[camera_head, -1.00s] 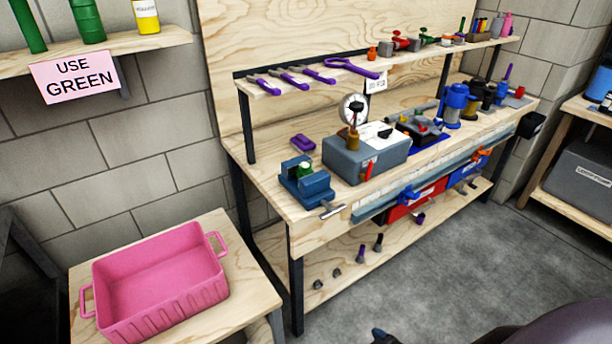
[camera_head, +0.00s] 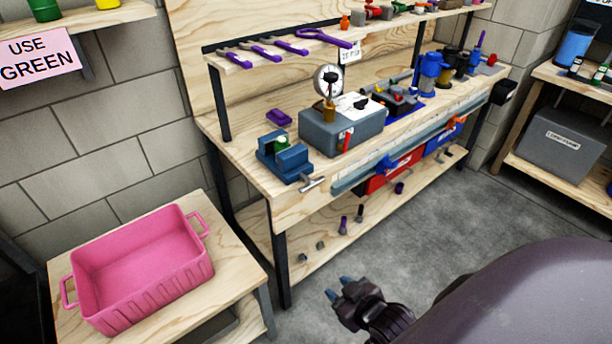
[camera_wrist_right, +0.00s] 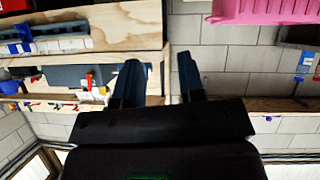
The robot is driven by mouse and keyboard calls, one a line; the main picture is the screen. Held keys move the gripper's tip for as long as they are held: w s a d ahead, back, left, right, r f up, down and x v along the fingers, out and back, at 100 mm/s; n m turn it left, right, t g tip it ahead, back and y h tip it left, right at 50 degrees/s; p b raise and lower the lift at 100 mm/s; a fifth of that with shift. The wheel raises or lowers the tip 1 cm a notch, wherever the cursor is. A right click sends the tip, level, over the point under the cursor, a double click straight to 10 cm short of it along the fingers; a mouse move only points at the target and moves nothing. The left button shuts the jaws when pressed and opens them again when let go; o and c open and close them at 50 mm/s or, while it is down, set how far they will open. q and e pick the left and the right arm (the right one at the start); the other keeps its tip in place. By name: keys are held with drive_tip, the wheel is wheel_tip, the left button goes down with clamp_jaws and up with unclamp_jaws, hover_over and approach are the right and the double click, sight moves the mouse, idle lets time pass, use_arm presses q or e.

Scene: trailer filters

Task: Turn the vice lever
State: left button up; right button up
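The blue vice (camera_head: 283,157) sits at the front left corner of the workbench, with a green piece between its jaws. Its grey metal lever (camera_head: 313,183) sticks out past the bench's front edge. My right gripper (camera_head: 338,289) is low in front of the bench, below and apart from the lever. In the right wrist view its two blue fingers (camera_wrist_right: 159,85) are spread with nothing between them. The vice cannot be made out clearly in the right wrist view. My left gripper is not in view.
A pink bin (camera_head: 140,265) stands on a low wooden table left of the workbench (camera_head: 245,170). A grey box with a gauge (camera_head: 342,130) stands right of the vice. Several small parts lie on the lower shelf (camera_head: 320,240). Grey floor in front is clear.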

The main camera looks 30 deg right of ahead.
drive_tip(key=w+d+r+n+t+h+b, duration=0.1)
drive_tip(key=w+d+r+n+t+h, duration=0.25)
drive_tip(key=w+d, duration=0.7)
drive_tip(key=n+t+y, duration=0.3)
drive_tip(key=n+y, duration=0.2)
drive_tip(key=n, duration=0.9)
approach(314, 186)
drive_tip(key=shift+g, duration=0.25)
drive_tip(key=w, duration=0.7)
drive_tip(key=w+b, duration=0.1)
drive_tip(key=w, duration=0.2)
drive_tip(key=shift+w+a+r, duration=0.2)
drive_tip(key=shift+w+a, duration=0.15)
drive_tip(key=shift+w, duration=0.05)
clamp_jaws()
